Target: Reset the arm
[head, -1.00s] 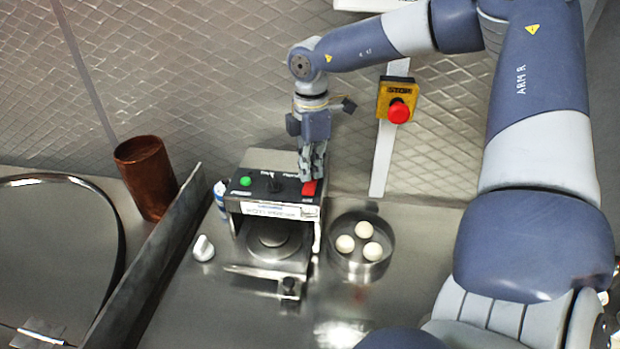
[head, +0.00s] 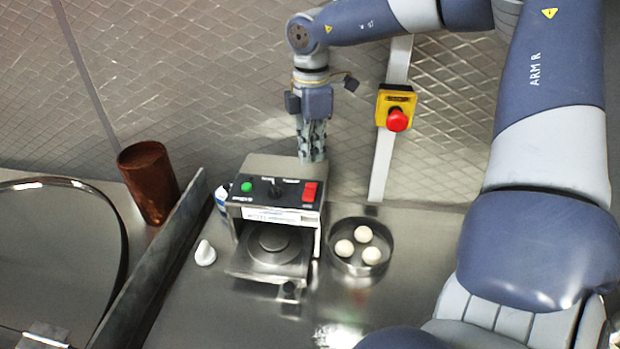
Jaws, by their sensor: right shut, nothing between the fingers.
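My right arm comes in from the right and reaches across the top of the head view. My right gripper (head: 312,158) points down, shut and empty, at the back of the press machine (head: 268,215). The fingers are above and behind the machine's red switch (head: 310,191), apart from it. The machine also carries a green button (head: 246,187) and a black knob (head: 275,187) on its panel. My left gripper is not in view.
A round metal pan (head: 389,254) with three white dough balls (head: 364,233) stands right of the machine. A red stop button (head: 397,120) is on the wall post. A copper cylinder (head: 148,185), a metal divider (head: 150,265) and a white knob-like object (head: 205,253) are to the left.

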